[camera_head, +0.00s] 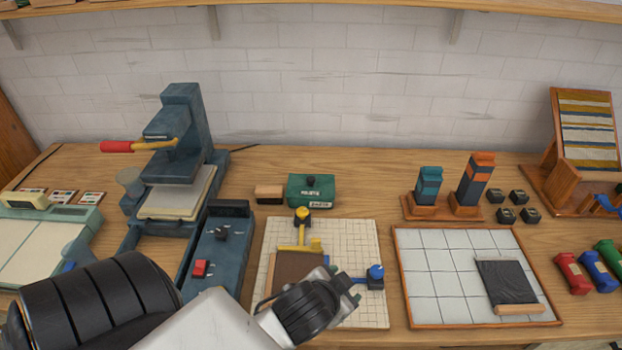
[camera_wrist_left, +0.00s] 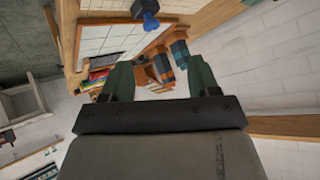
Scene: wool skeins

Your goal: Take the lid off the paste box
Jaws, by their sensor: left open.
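The paste box (camera_head: 311,196) is a small green box with lettering on its front. It stands on the bench at the back middle, and its lid with a black knob (camera_head: 311,181) sits on top. My left gripper (camera_head: 350,286) is over the gridded board in front of the box, to its lower right and apart from it. In the left wrist view its two dark green fingers (camera_wrist_left: 160,72) are spread with nothing between them. The paste box cannot be made out in the wrist view. My right gripper is not in view.
The gridded board (camera_head: 365,245) carries a yellow clamp (camera_head: 302,232), a brown block and a blue knob (camera_head: 376,273). A wooden block (camera_head: 269,194) stands just left of the paste box. A blue press (camera_head: 180,130) rises further left.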

